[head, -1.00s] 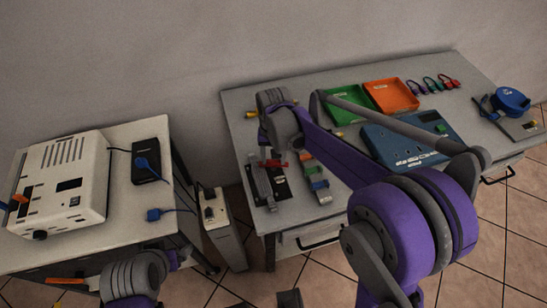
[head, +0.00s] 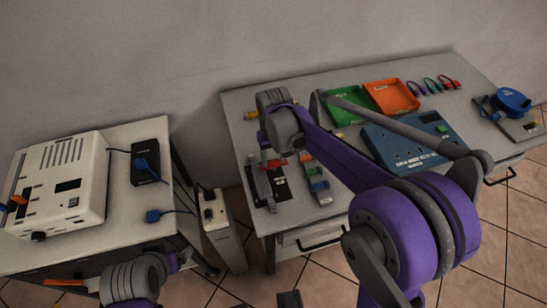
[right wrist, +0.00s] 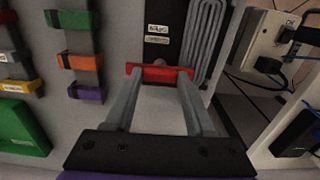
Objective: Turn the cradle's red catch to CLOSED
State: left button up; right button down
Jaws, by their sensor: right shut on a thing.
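The red catch (head: 275,163) sits at the near left of the right-hand table, on the cradle's dark plate (head: 281,188). In the right wrist view the red catch (right wrist: 160,73) is a short bar lying crosswise between my fingertips. My right gripper (right wrist: 158,82) is shut on it, with a finger towards each end. The dark plate carries small white labels, too blurred to read, beside a looped grey cable (right wrist: 206,40). In the head view my right gripper (head: 268,158) partly hides the catch. My left forearm shows at the bottom left, but its gripper does not show.
A strip with coloured clips (head: 317,182) lies right of the cradle. Green (head: 345,103) and orange trays (head: 391,96) and a blue socket panel (head: 405,148) stand farther right. A white box (head: 60,185) is on the left table. A grey power strip (head: 222,232) stands between the tables.

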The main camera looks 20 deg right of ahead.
aim_at(274, 162)
jog(key=shift+c, duration=1.2)
grip_release()
jog(key=shift+r, duration=0.1)
notch_tip(274, 162, up, 11)
jog(key=shift+p, duration=0.4)
jog(key=shift+s, duration=0.1)
jog(key=s+d+f+t+p, duration=0.1)
jog(key=s+d+f+t, duration=0.1)
jog(key=s, duration=0.8)
jog(key=s+d+f+t+p, duration=0.2)
jog(key=s+d+t, duration=0.1)
jog(key=s, duration=0.7)
jog(key=shift+s+f+m, duration=0.25)
jog(key=shift+f+m, duration=0.05)
jog(key=shift+f, duration=0.1)
